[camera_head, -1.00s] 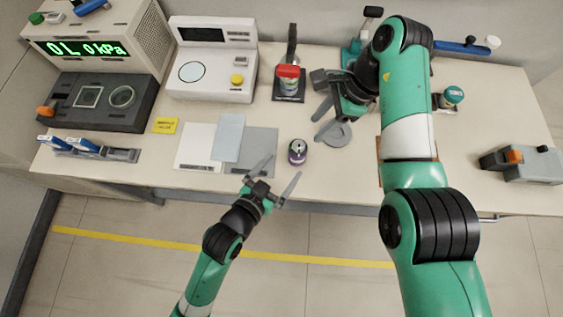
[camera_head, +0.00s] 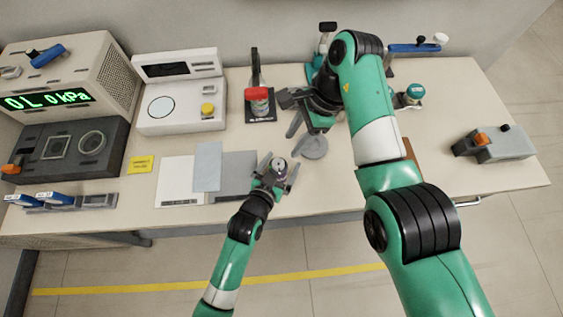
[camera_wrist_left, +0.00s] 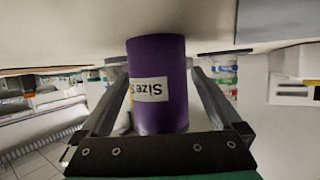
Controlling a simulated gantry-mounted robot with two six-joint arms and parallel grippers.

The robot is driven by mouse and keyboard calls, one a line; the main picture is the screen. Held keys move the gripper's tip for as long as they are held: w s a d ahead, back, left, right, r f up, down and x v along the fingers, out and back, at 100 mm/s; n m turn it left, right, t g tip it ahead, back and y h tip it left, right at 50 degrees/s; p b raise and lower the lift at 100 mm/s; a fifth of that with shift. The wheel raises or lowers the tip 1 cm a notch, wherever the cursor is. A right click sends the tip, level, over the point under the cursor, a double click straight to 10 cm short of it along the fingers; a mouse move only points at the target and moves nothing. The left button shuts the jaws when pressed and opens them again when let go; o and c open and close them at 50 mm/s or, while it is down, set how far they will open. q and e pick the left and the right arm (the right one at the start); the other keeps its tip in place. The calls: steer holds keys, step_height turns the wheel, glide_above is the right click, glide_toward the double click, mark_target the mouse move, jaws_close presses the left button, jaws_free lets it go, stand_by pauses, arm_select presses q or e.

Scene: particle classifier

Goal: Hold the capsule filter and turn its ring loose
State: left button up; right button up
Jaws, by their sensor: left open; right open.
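The capsule filter (camera_head: 279,165) stands upright near the table's front edge, small in the head view. My right gripper (camera_head: 300,125) is open, above the table behind and right of the filter, near a flat grey round piece (camera_head: 314,147). I see nothing held in it.
Flat white, blue and grey sheets (camera_head: 180,178) lie left of the filter. A white device with a yellow button (camera_head: 208,109) stands back left. The table's front right is mostly clear.

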arm_select(q)
jaws_close()
stand_by(1.1)
stand_by(0.4)
jaws_free()
